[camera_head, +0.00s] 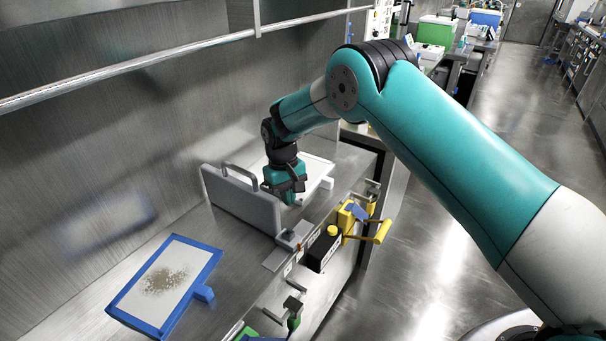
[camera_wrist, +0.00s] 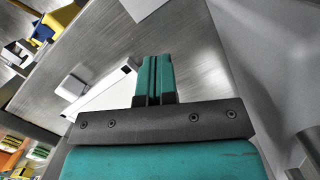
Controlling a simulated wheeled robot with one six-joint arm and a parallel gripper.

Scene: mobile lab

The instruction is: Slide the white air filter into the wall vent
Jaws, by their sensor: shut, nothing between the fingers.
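The white air filter (camera_head: 318,168) lies flat on the steel counter behind my gripper, with a small white tab at its right edge. It also shows in the wrist view (camera_wrist: 108,94), partly hidden by my gripper. My gripper (camera_head: 287,193) is shut and empty, pointing down close to the filter; whether it touches cannot be told. Its teal fingers are together in the wrist view (camera_wrist: 154,68). I cannot make out an open wall vent.
A blue-framed filter with brown dirt (camera_head: 165,283) lies on the counter at the lower left. A black box with a yellow cap (camera_head: 323,250) and a yellow-handled tool (camera_head: 368,228) sit along the front edge. A steel rail (camera_head: 180,53) runs above. Counter between the panel and blue-framed filter is clear.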

